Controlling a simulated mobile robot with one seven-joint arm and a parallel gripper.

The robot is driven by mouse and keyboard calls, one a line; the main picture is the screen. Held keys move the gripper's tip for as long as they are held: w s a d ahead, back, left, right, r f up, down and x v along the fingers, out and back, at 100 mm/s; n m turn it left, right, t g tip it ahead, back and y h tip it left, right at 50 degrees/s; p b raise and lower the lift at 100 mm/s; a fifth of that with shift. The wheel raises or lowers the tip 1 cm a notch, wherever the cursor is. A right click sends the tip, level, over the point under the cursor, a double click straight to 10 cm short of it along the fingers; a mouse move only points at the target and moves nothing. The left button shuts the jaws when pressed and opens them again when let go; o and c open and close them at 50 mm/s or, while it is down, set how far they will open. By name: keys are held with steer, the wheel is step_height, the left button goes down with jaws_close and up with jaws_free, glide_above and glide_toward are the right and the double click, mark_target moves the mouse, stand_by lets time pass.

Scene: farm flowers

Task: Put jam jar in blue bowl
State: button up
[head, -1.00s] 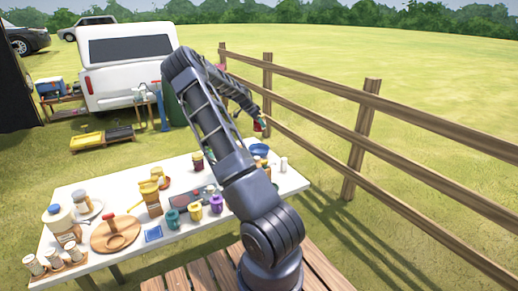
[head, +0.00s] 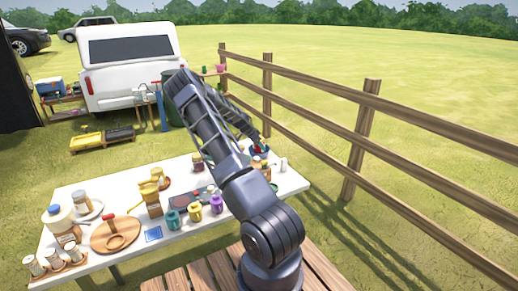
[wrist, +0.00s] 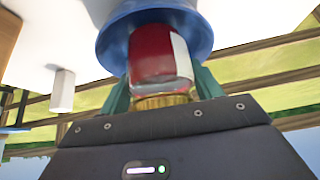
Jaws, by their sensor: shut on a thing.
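My gripper (wrist: 162,88) is shut on the jam jar (wrist: 155,55), which has dark red contents, a pale label and a gold lid. The green fingers grip it near the lid. The jar's far end lies over the blue bowl (wrist: 204,38) in the wrist view, overlapping its opening. I cannot tell whether the jar touches the bowl's bottom. In the head view the blue bowl (head: 255,151) is at the table's far right, partly hidden by the gripper and jar.
The white table (head: 120,180) holds several jars, a round wooden board (head: 128,236) and a dark tray. A small white cylinder (wrist: 63,90) stands beside the bowl. A wooden fence (head: 360,130) runs behind the table on the right.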

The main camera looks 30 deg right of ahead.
steer(key=shift+f, duration=0.95)
steer(key=shift+f, duration=0.1)
steer(key=o, duration=1)
